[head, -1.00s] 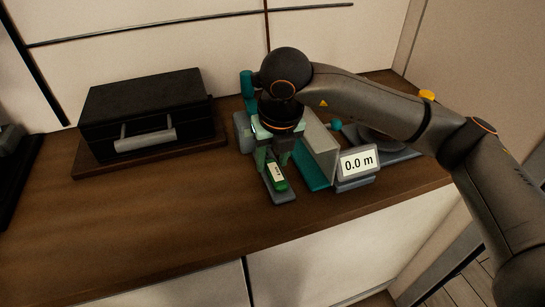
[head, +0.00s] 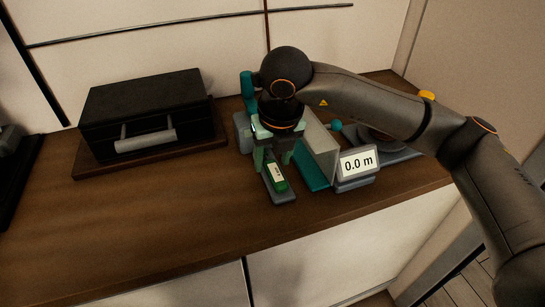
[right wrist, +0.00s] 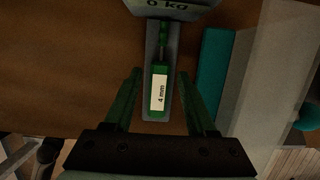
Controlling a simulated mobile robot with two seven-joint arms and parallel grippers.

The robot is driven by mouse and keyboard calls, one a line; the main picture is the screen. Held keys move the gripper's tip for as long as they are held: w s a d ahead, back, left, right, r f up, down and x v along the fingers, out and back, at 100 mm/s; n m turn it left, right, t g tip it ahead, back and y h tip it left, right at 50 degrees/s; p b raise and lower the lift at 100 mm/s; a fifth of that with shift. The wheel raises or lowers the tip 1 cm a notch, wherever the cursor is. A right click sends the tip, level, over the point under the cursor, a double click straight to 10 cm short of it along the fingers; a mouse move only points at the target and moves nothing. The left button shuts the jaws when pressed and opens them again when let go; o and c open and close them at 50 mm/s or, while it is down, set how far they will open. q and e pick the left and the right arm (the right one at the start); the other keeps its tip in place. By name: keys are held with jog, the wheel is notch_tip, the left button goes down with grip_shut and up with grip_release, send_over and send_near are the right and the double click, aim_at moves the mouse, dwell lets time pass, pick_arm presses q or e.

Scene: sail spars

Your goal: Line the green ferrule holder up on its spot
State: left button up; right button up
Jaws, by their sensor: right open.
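The green ferrule holder (head: 277,178) lies lengthwise on a narrow grey strip (head: 284,199) on the wooden counter. In the right wrist view the holder (right wrist: 159,76) carries a white label reading "4 mm", with a thin stem at its far end. My right gripper (head: 272,158) is at the holder's far part. In the right wrist view its two green fingers (right wrist: 160,98) are spread to either side of the holder, with gaps on both sides. The holder looks roughly in line with the strip. My left gripper is not in view.
A display reading "0.0 m" (head: 358,163) stands right of the strip, beside a teal base (head: 316,173) with an upright pale panel (head: 321,142). A scale display reading "0 kg" (right wrist: 168,5) is beyond the holder. A black case (head: 145,110) stands left; the front-left counter is clear.

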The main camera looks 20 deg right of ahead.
jog(key=shift+r+p, duration=1.7)
jog(key=shift+r, duration=1.75)
jog(key=shift+s+f, duration=0.1)
